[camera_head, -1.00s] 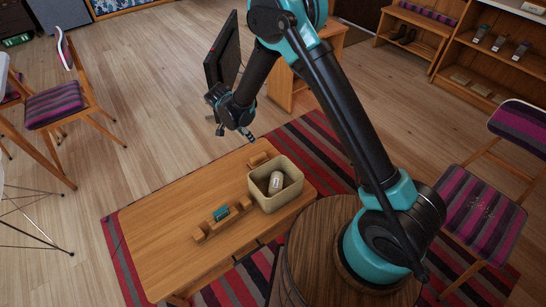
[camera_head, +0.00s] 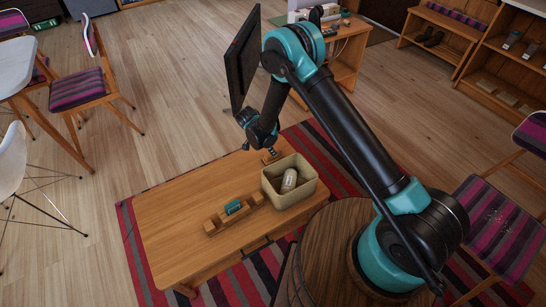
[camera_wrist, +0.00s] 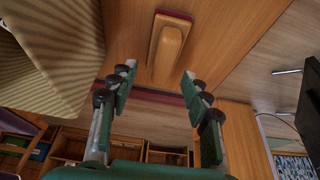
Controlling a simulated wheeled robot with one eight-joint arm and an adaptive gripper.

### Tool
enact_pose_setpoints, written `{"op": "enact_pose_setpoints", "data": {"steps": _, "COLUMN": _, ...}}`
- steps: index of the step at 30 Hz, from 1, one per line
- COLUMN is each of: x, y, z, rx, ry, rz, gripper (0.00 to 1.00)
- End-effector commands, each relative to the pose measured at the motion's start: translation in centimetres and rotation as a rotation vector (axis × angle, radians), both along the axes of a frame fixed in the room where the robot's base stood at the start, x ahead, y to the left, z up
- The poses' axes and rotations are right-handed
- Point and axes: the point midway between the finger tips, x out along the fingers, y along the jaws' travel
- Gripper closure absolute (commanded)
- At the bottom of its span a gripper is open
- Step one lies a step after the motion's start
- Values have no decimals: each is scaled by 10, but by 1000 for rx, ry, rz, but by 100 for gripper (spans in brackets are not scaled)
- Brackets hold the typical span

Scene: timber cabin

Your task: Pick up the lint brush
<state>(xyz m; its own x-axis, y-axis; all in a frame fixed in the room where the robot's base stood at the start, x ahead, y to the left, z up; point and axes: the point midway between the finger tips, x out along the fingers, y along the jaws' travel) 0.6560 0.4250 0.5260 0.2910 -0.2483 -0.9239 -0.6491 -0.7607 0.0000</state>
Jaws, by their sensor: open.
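The lint brush (camera_wrist: 170,45) is wooden, with a rounded handle on a dark red-edged base. It lies on the wooden table ahead of my fingers in the wrist view. In the head view the brush (camera_head: 267,158) shows small beside the basket, partly hidden by my gripper (camera_head: 268,149). My gripper (camera_wrist: 159,74) is open and empty, with its fingers spread wide. The brush sits beyond the fingertips, roughly in line with the gap between them. The fingers appear apart from it; the exact height above it is hard to tell.
A beige basket (camera_head: 291,204) holding a pale labelled cylinder (camera_head: 289,180) stands close to the brush; its wall (camera_wrist: 50,50) fills the left of the wrist view. A wooden holder with a teal item (camera_head: 233,208) lies on the table (camera_head: 180,225). The table's left part is clear.

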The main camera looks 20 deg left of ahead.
Motion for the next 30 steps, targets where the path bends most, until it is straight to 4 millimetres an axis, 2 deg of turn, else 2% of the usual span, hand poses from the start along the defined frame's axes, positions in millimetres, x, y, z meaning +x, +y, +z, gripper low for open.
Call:
{"op": "enact_pose_setpoints", "data": {"steps": 5, "x": 4, "y": -2, "z": -10, "rx": 0, "ry": 0, "rz": -1, "gripper": 52}}
{"op": "enact_pose_setpoints", "data": {"steps": 15, "x": 19, "y": -9, "z": -48, "rx": 0, "ry": 0, "rz": 0, "gripper": 52}}
{"op": "enact_pose_setpoints", "data": {"steps": 30, "x": 20, "y": -10, "z": -52, "rx": 0, "ry": 0, "rz": 0, "gripper": 52}}
